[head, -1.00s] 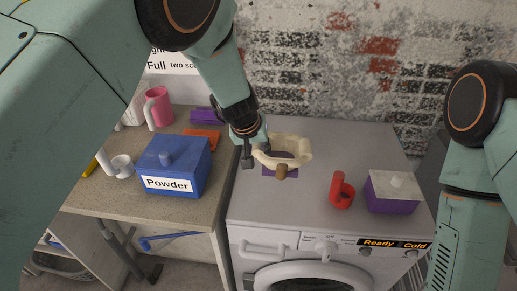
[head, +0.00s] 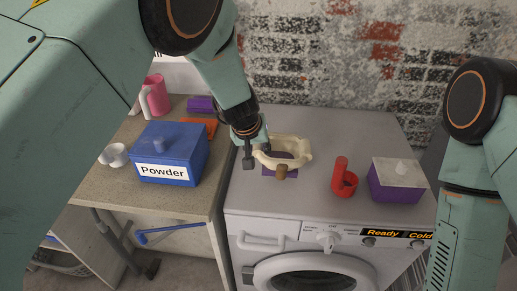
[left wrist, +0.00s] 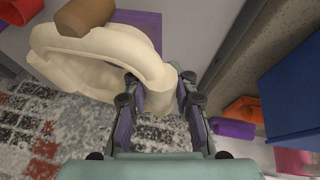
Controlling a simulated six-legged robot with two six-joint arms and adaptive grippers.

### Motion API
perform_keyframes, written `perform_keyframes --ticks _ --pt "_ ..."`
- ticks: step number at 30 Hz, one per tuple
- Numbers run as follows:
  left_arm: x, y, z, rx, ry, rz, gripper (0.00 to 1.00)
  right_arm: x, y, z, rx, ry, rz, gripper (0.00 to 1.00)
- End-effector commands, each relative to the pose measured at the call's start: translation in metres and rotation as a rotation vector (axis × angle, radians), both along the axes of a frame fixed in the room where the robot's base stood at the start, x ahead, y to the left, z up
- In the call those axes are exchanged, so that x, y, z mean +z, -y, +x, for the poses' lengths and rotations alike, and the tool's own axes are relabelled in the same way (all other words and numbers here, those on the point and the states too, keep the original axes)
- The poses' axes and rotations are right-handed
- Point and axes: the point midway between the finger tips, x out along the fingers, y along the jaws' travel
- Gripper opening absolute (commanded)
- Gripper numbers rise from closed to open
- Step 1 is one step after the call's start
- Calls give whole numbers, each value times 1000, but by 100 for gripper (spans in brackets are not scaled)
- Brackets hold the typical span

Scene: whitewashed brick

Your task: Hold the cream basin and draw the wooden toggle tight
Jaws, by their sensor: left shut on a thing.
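The cream basin (head: 297,147) stands on top of the washing machine, near its back left, over a purple patch (head: 270,170). The wooden toggle (head: 281,172) is a short brown cylinder at the basin's front side. In the left wrist view the toggle (left wrist: 85,17) shows at the top, beside the basin (left wrist: 95,62). My left gripper (head: 257,158) is shut on the basin's left end; in the left wrist view the cream part sits between its fingers (left wrist: 160,88). My right arm comes in at the right, but its gripper is out of view.
A red cup-like holder (head: 344,180) and a purple box with a pale lid (head: 397,187) stand right of the basin. On the left table are a blue Powder box (head: 172,155), a white cup (head: 114,155), a pink mug (head: 153,95) and an orange item (head: 203,125). A brick wall is behind.

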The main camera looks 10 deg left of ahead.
Motion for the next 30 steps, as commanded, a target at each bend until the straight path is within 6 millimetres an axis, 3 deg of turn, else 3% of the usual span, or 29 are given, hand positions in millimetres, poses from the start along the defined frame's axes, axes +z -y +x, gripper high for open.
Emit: perform_keyframes --ticks 22,30 --pt "-40 2 1 0 1 0 0 -32 0 0 0 1 0 49" --pt "-42 2 1 0 1 0 0 -33 0 0 0 0 0 49"
